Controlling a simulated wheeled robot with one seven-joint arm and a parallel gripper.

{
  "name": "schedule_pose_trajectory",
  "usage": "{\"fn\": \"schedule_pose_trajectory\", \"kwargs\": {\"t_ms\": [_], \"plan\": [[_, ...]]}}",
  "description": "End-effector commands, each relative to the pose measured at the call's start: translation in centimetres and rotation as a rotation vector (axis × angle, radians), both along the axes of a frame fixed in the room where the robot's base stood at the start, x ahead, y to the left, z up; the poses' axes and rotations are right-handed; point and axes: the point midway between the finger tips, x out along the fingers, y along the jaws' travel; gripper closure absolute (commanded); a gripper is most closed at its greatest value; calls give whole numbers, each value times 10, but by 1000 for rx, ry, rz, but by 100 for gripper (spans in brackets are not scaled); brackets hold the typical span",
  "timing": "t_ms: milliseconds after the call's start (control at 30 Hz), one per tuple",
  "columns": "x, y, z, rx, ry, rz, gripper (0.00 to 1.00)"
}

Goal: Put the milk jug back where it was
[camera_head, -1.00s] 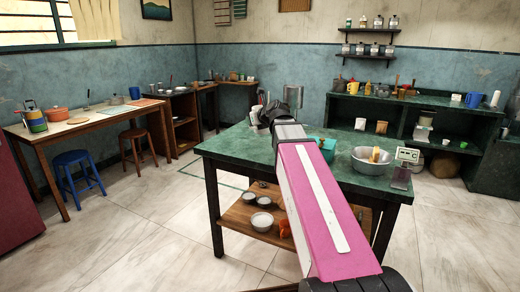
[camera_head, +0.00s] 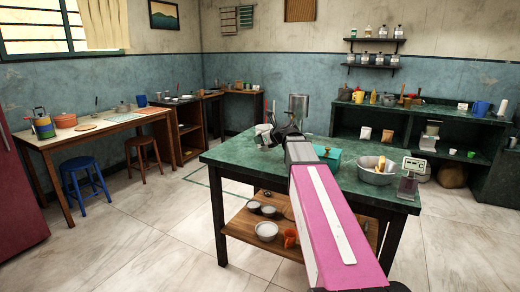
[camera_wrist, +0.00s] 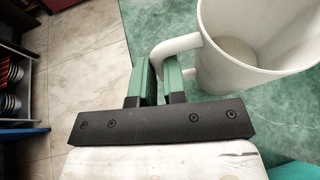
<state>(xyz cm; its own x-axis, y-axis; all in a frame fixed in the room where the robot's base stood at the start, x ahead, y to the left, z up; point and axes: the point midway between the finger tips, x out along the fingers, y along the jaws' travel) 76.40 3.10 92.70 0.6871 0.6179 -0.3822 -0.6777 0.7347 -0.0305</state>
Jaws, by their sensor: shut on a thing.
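The milk jug is a white, empty jug (camera_wrist: 245,55) with a loop handle, in the upper right of the wrist view. My gripper (camera_wrist: 157,72) is shut on its handle, one green finger on each side. In the head view the jug (camera_head: 264,133) is a small pale shape, partly hidden by my gripper (camera_head: 279,133), over the back left part of the green table (camera_head: 235,160). It looks about upright. I cannot tell whether its base touches the tabletop.
The table's left front is clear. Bowls (camera_head: 266,230) sit on its lower shelf.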

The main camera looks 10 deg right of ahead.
Motion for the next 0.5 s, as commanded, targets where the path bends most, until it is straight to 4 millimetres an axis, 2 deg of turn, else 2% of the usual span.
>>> {"fn": "schedule_pose_trajectory", "kwargs": {"t_ms": [167,400,500], "plan": [[2,-2,-7,-1,-1,0,100],[2,-2,-36,1,1,0,100],[2,-2,-42,0,0,0,100]]}}
